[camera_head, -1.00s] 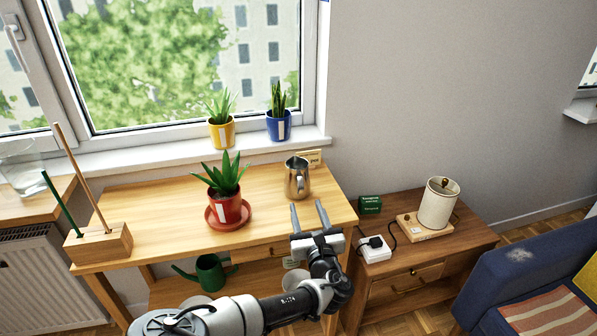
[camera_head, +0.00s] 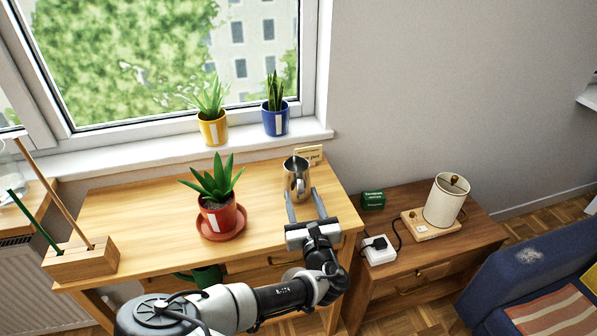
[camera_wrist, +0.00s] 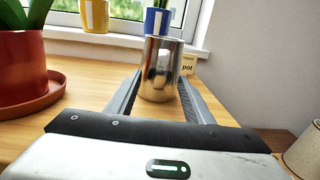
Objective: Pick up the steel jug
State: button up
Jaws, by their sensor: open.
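The steel jug (camera_head: 296,180) stands upright on the wooden desk (camera_head: 130,205), near its back right, in front of a small labelled card. In the wrist view the shiny jug (camera_wrist: 160,72) shows just ahead, between the two fingers. My gripper (camera_head: 305,205) is open and low over the desk on the near side of the jug. Its fingers (camera_wrist: 157,92) point at the jug and reach towards its left and right sides. I cannot tell whether either finger touches it. The jug's handle is hard to make out now.
A red potted plant (camera_head: 217,212) on a saucer stands left of the jug. Yellow (camera_head: 213,128) and blue (camera_head: 275,120) pots stand on the windowsill behind. A card (camera_head: 309,155) is behind the jug. A lamp (camera_head: 446,200) and green box (camera_head: 373,200) are on the right cabinet.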

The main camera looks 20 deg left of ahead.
jog(key=shift+w+a, duration=0.15)
jog(key=shift+w, duration=0.15)
jog(key=shift+s, duration=0.1)
jog(key=shift+c, duration=0.2)
grip_shut()
jog(key=shift+r, duration=0.3)
